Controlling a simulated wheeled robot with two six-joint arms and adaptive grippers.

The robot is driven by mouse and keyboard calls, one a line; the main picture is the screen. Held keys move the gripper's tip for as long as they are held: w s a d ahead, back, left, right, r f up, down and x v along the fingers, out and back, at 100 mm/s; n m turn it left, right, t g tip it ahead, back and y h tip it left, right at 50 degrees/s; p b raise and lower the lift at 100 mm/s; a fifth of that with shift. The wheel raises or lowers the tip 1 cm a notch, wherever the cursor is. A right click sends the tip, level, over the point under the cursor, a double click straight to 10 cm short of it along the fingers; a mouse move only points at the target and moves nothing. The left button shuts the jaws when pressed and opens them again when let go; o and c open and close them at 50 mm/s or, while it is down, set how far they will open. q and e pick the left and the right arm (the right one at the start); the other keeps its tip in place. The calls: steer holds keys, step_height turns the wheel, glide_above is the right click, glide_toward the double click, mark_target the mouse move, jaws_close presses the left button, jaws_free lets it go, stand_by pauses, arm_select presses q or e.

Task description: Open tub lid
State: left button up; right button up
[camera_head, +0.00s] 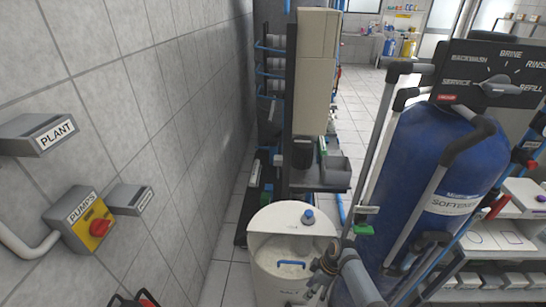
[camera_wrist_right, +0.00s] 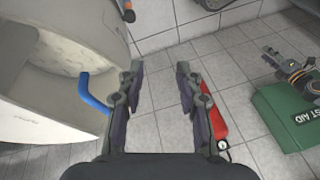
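A white tub (camera_head: 268,288) with partly hidden lettering stands at the lower middle of the head view. Its flat white top (camera_head: 275,217) carries a blue-capped knob (camera_head: 308,215). Below the top is a recessed front with a pale surface; I cannot tell whether this is the lid or the contents. A blue handle (camera_head: 290,263) crosses this front. In the wrist view the handle (camera_wrist_right: 92,93) sticks out from the tub (camera_wrist_right: 45,60), left of my right gripper (camera_wrist_right: 160,75), which is open and empty. In the head view the right gripper (camera_head: 326,264) is beside the tub's right side.
A blue softener tank (camera_head: 425,160) with pipes stands close on the right. The tiled wall with a pump switch (camera_head: 97,228) is on the left. In the wrist view, a red cylinder with a gauge (camera_wrist_right: 215,122) and a green first-aid box (camera_wrist_right: 285,118) are on the right.

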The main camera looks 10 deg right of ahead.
steer(key=s+d+f+m+h+b, duration=0.25)
steer(key=s+f, duration=0.45)
steer(key=f, duration=0.4)
steer(key=s+d+f+m+h+b, duration=0.1)
steer(key=s+d+f+m+b, duration=0.2)
steer(key=s+f, duration=0.65)
steer(key=s+f+m, duration=0.2)
steer(key=s+f, duration=0.3)
steer(key=s, duration=0.3)
steer(key=s+d+f+m+t+h+b, duration=0.1)
steer(key=s+f+m, duration=0.2)
steer(key=s+f, duration=0.3)
steer(key=s, duration=0.3)
steer(key=shift+f, duration=0.15)
steer(key=shift+d, duration=0.15)
